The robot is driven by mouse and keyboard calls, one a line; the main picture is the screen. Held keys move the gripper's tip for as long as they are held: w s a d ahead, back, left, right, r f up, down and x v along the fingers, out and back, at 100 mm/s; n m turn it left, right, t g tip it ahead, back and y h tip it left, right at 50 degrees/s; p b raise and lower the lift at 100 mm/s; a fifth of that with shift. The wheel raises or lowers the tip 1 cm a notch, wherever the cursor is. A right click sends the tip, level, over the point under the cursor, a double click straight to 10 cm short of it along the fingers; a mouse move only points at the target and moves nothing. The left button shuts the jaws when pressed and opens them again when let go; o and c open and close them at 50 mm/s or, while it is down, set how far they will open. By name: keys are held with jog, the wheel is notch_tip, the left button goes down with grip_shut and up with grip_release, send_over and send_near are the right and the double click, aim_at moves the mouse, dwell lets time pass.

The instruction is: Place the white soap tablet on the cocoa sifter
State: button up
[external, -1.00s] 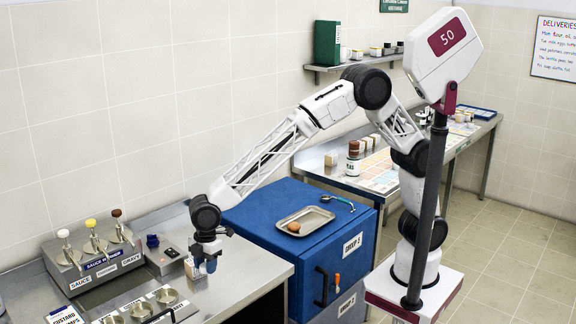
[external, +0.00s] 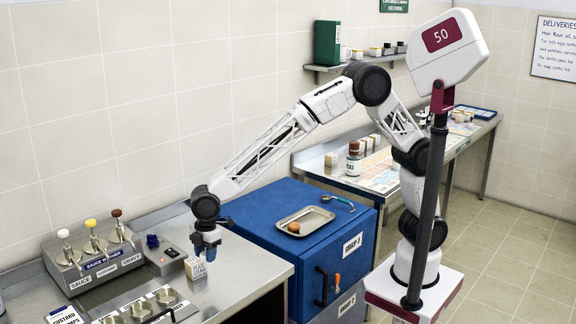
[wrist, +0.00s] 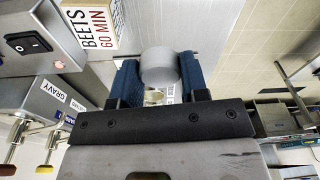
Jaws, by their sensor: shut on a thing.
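My gripper (external: 207,257) is above the steel counter at the left, fingers pointing down. In the wrist view its two blue fingers (wrist: 158,82) are closed on a pale grey-white round piece, which looks like the white soap tablet (wrist: 159,66). The tablet is hidden by the fingers in the external view. I cannot pick out the cocoa sifter with certainty. A jar with a brown top (external: 353,160) stands on the far bench, but its label is too small to read fully.
A box marked BEETS 60 MIN (wrist: 90,25) stands beside my gripper, also on the counter in the external view (external: 195,268). A sauce dispenser (external: 92,258) and a switch box (external: 165,256) are to the left. A blue cabinet (external: 262,222) carries a metal tray (external: 290,228).

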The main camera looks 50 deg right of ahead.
jog(key=w+d+r+m, duration=0.2)
jog(key=w+d+r, duration=0.1)
jog(key=w+d, duration=0.85)
jog(key=w+d+r+m, duration=0.2)
jog(key=w+d, duration=0.7)
jog(key=d, duration=0.6)
jog(key=w+d+r+m+t, duration=0.1)
jog(key=w+d+r+m, duration=0.15)
jog(key=d, duration=1.15)
jog(key=w+d+r+m, duration=0.1)
jog(key=w+d+m, duration=0.15)
jog(key=d, duration=1.05)
jog(key=s+d+r+m, duration=0.2)
jog(key=d, duration=1.2)
jog(key=s+d+r+m, duration=0.1)
jog(key=s+d+m, duration=0.1)
jog(key=d, duration=1.1)
jog(key=s+d+r+m, duration=0.1)
jog(key=s+d+m, duration=0.1)
jog(key=s+d, duration=0.6)
jog(key=s+d+m+h, duration=0.1)
jog(key=s+d+m, duration=0.2)
jog(key=s+d, duration=0.6)
jog(key=shift+s+d+r+t, duration=0.3)
jog(key=shift+d+r, duration=0.1)
jog(key=shift+d, duration=2.25)
